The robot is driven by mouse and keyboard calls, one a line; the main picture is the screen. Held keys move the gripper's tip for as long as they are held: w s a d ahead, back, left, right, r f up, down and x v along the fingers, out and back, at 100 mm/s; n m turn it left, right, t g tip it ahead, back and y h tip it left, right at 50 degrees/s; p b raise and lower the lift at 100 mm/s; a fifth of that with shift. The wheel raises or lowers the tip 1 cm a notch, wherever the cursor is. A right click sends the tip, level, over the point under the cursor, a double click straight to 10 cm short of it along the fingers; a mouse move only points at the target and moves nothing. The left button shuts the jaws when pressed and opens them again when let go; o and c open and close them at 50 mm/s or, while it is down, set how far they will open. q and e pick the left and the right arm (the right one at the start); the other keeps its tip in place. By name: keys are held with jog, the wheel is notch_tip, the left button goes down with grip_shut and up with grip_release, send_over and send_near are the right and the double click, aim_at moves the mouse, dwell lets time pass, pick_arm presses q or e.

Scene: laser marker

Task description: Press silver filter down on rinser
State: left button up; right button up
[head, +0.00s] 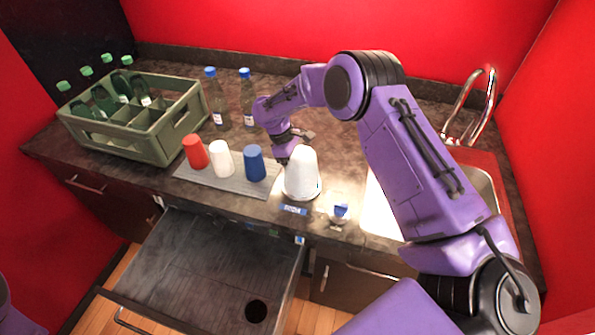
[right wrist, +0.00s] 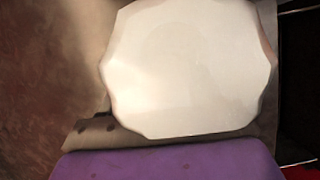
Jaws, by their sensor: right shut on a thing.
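A large pale, upside-down cup-shaped piece (head: 303,172) stands at the counter's front edge; it looks white rather than silver, and I cannot tell whether it is the filter. My right gripper (head: 290,143) is at its far upper left side, with the fingertips partly hidden behind it. In the right wrist view, a pale many-sided face (right wrist: 190,70) fills the middle, close to the camera. The right gripper is shut on this pale piece. No separate rinser can be made out; anything under the pale piece is hidden. My left gripper is out of view.
Red (head: 194,151), white (head: 221,158) and blue (head: 255,163) cups stand on a grey mat (head: 190,174) to the left. A green bottle crate (head: 150,148) and two bottles are behind. A small blue-topped item (head: 340,212) and the sink (head: 380,205) are right.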

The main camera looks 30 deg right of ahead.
aim_at(299, 162)
jog(key=shift+r+p, duration=0.75)
jog(key=shift+r, duration=3.8)
